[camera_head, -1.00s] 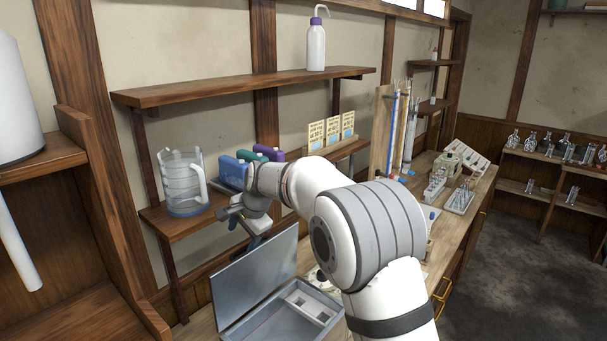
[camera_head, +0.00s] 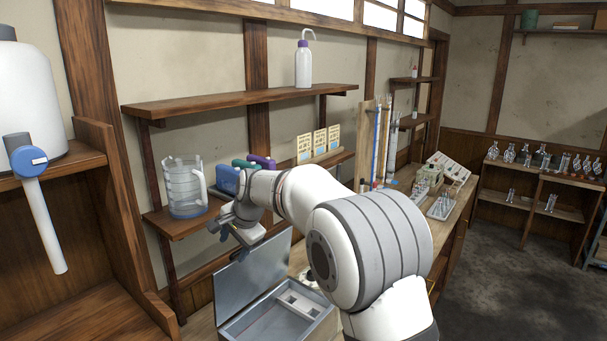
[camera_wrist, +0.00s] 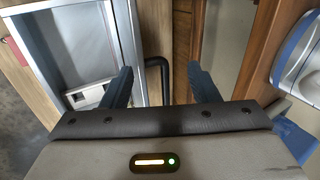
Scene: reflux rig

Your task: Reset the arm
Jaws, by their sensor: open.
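My gripper (camera_head: 238,238) is at the end of my white and grey arm, in front of the lower wall shelf and above the left side of the open metal box. In the wrist view my gripper (camera_wrist: 160,88) shows two dark fingers spread apart with nothing between them. The fingers point down past the edge of the bench. My arm hides part of the bench behind it.
An open metal box (camera_head: 246,275) with a raised lid stands on the bench under my gripper. A clear jug (camera_head: 184,187) stands on the lower shelf close left. A wash bottle (camera_head: 304,64) stands on the upper shelf. Glass tubes in a wooden stand (camera_head: 378,145) are beyond my arm.

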